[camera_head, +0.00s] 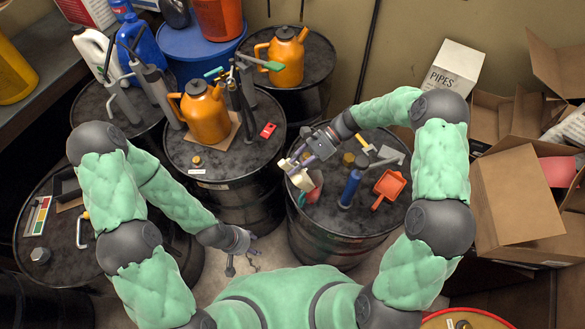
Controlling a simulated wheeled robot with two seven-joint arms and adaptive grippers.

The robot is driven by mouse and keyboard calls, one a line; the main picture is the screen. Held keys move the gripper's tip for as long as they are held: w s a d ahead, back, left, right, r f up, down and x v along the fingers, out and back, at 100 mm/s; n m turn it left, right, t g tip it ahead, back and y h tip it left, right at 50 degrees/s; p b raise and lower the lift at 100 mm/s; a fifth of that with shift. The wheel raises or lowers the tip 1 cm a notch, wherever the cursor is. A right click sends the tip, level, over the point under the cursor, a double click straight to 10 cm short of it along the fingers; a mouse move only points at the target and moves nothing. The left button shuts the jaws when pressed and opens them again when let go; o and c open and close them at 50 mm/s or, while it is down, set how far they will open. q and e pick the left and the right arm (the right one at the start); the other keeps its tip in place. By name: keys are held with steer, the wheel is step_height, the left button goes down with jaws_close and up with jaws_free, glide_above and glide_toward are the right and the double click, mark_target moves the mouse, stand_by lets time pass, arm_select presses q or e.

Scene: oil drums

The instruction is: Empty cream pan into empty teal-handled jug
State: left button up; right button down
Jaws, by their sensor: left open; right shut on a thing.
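My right gripper (302,158) is shut on a cream piece, which looks like the cream pan (302,181), above the left part of the right drum (345,235). The pan is small and partly hidden by the fingers, so its contents cannot be told. An orange jug (205,118) stands on the middle drum, with a teal piece near its top. Another orange jug (287,62) stands on the back drum, with a green-teal bar in front of it. I cannot tell which jug has the teal handle. My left gripper (243,262) is open and empty, low in front of the middle drum.
The right drum holds a blue upright tool (350,185), a red-orange scoop (389,187) and small parts. Tall grey pump tools (243,100) stand beside the front jug. A red block (268,130) lies nearby. Cardboard boxes (515,195) fill the right side.

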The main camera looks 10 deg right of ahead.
mark_target(290, 164)
steer(key=shift+w+d+r+g+y+b, duration=0.2)
steer(key=shift+w+d+y+b, duration=0.05)
steer(key=shift+d+y+b, duration=0.25)
steer(key=shift+w+d+r+g+y+b, duration=0.2)
steer(key=shift+d+y+b, duration=0.25)
steer(key=shift+d, duration=0.2)
steer(key=shift+w+d+r+g+y+b, duration=0.25)
steer(key=shift+d+y+b, duration=0.15)
steer(key=shift+d+y, duration=0.15)
steer(key=shift+d, duration=0.15)
stand_by(1.7)
steer(key=a, duration=0.1)
steer(key=s+a+r+p, duration=0.1)
steer(key=a, duration=0.1)
steer(key=a+p, duration=0.1)
steer(key=shift+s+a+r, duration=0.25)
steer(key=shift+s+r, duration=0.1)
steer(key=shift+s, duration=0.05)
steer(key=shift+a, duration=0.1)
